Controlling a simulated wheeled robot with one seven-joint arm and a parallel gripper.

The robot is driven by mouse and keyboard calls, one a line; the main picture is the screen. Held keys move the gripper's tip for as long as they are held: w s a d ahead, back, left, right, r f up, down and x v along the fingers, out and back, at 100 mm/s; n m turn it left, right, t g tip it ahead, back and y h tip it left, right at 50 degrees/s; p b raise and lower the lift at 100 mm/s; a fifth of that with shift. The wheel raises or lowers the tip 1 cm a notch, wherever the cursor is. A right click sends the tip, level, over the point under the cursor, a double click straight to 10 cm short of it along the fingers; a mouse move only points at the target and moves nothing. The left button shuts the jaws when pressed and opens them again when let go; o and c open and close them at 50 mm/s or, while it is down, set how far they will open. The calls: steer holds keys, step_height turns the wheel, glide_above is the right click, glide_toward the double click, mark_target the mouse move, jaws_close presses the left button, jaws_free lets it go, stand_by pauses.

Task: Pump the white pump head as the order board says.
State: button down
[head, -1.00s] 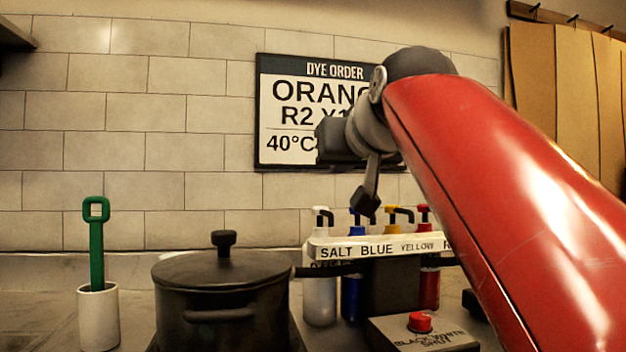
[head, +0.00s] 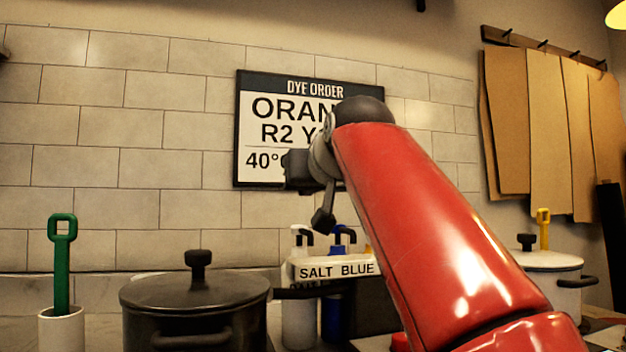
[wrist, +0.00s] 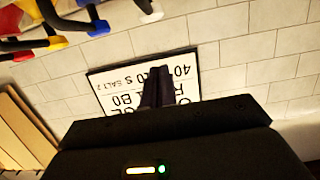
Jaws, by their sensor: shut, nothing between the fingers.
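The white pump head (head: 300,233) tops a white bottle (head: 298,332) behind the rail marked SALT and BLUE. It also shows at the top of the wrist view (wrist: 150,10). My gripper (head: 323,222) is shut and empty, pointing down. In the head view its tip appears just right of the white pump head, overlapping the blue pump (head: 338,238); contact and depth cannot be told. The shut fingers also show in the wrist view (wrist: 157,88). The order board (head: 262,125) reads DYE ORDER, ORAN…, R2 Y…, 40°; my arm hides the rest. Upside down in the wrist view, it shows SALT 2 (wrist: 115,82).
A black lidded pot (head: 195,295) stands left of the pumps, its handle reaching toward them. A green tool (head: 62,260) stands in a white cup (head: 62,330). A white pot (head: 550,265) is at right. Red (wrist: 20,45) and yellow (wrist: 52,40) pumps show in the wrist view.

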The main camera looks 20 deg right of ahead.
mark_target(302, 228)
steer(key=x, duration=0.3)
steer(key=shift+w+f, duration=0.25)
steer(key=shift+s+f+b, duration=0.2)
steer(key=shift+f+b, duration=0.5)
steer(key=shift+f, duration=0.25)
steer(key=shift+f+b, duration=0.3)
steer(key=shift+f, duration=0.55)
step_height(302, 228, down, 2)
steer(key=shift+f+b, duration=0.1)
steer(key=shift+b, duration=0.7)
